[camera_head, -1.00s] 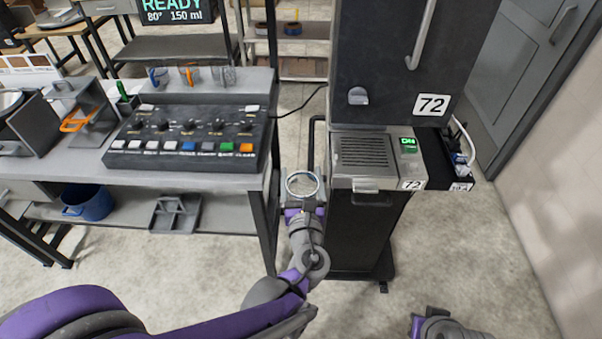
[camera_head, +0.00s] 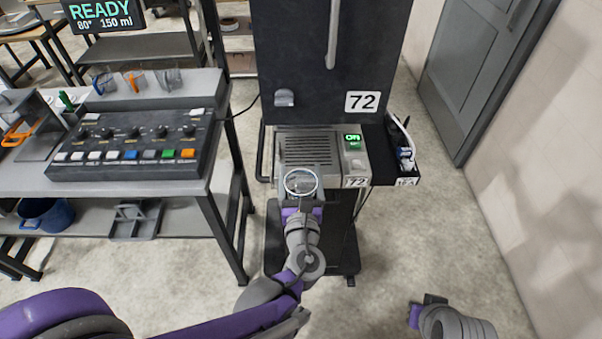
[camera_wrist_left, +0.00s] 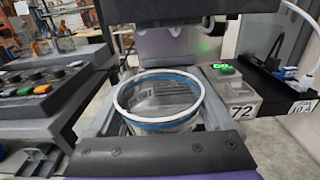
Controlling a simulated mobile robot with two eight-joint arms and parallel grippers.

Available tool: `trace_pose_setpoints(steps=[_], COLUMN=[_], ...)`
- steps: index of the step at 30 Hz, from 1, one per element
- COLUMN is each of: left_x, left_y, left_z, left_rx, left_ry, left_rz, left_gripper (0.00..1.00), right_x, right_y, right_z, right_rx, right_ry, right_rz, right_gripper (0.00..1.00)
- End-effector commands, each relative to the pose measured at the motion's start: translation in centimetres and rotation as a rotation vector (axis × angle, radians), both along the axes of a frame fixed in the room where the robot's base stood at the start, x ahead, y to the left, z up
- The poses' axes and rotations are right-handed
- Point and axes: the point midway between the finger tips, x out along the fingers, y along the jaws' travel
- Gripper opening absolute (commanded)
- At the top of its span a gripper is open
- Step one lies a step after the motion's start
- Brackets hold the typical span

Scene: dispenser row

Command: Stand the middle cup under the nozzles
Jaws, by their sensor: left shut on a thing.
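A clear round cup with a blue band (camera_wrist_left: 158,98) is in my left gripper; it also shows in the head view (camera_head: 301,182). My left gripper (camera_head: 301,200) is shut on it and holds it upright at the front edge of the dispenser's slotted tray (camera_head: 305,148). The cup overlaps the tray's front in the picture; I cannot tell whether it touches. The dark dispenser (camera_head: 310,60) rises behind. In the left wrist view a grey block (camera_wrist_left: 170,42) hangs beyond the cup; the nozzle tips are not clear. My right gripper (camera_head: 424,306) is low at right, its jaws unclear.
Several-buttoned control panel (camera_head: 140,143) sits on the left table. Behind it stand cups with blue (camera_head: 103,83), orange (camera_head: 134,82) and grey (camera_head: 169,78) parts. A side shelf (camera_head: 402,179) with small items juts out right of the tray. Floor right is open.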

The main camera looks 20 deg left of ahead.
Motion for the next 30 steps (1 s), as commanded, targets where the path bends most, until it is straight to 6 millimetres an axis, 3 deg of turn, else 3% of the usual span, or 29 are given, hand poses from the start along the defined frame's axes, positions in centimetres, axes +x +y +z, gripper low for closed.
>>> trace_pose_setpoints(steps=[30], left_x=[11.2], left_y=[3.3], left_z=[-0.6], left_rx=[0.0], left_ry=[0.0], left_rz=[0.002], left_gripper=[0.32], right_x=[0.1], right_y=[0.0], right_z=[0.3], right_rx=[0.0], right_ry=[-0.002], right_rz=[0.0], right_gripper=[0.0])
